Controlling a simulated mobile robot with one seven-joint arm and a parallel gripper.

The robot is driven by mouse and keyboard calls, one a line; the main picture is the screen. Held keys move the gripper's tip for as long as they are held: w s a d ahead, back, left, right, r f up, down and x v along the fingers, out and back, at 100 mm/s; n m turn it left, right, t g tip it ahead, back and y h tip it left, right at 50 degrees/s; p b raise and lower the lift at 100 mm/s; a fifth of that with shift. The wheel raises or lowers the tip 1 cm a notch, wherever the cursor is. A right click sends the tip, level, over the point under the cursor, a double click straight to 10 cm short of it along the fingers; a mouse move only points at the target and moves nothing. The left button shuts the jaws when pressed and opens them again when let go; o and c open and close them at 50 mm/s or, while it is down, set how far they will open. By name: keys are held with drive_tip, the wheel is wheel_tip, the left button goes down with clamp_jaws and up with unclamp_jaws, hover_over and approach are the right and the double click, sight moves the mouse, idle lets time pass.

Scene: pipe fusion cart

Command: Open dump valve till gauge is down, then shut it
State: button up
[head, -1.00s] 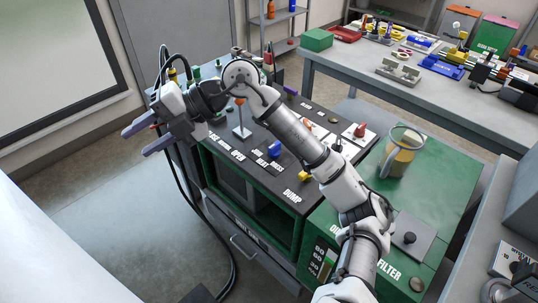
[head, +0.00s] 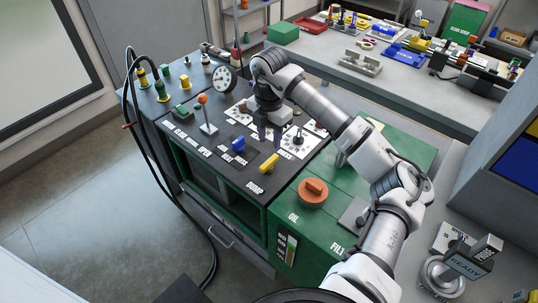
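The dump valve's yellow handle (head: 269,162) stands on the black control panel (head: 215,160), just behind the white DUMP label (head: 255,188). The round white-faced gauge (head: 224,79) stands upright at the panel's far side; its needle is too small to read. My gripper (head: 269,134) points down over the panel, behind the yellow handle and right of the gauge. Its two dark fingers look apart with nothing between them. It is apart from the yellow handle in the picture; its height above the panel is hard to tell.
A blue handle (head: 238,145) and an orange-topped lever (head: 206,115) stand left of the yellow handle. An orange knob (head: 313,191) sits on the green oil box (head: 340,222) at right. Black hoses (head: 150,165) hang at the left. My arm hides part of the box.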

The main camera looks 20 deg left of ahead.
sight(269, 161)
wheel_tip(269, 161, down, 10)
drive_tip(key=shift+r+p, duration=0.25)
drive_tip(key=shift+p, duration=0.95)
drive_tip(key=shift+c, duration=0.5)
clamp_jaws()
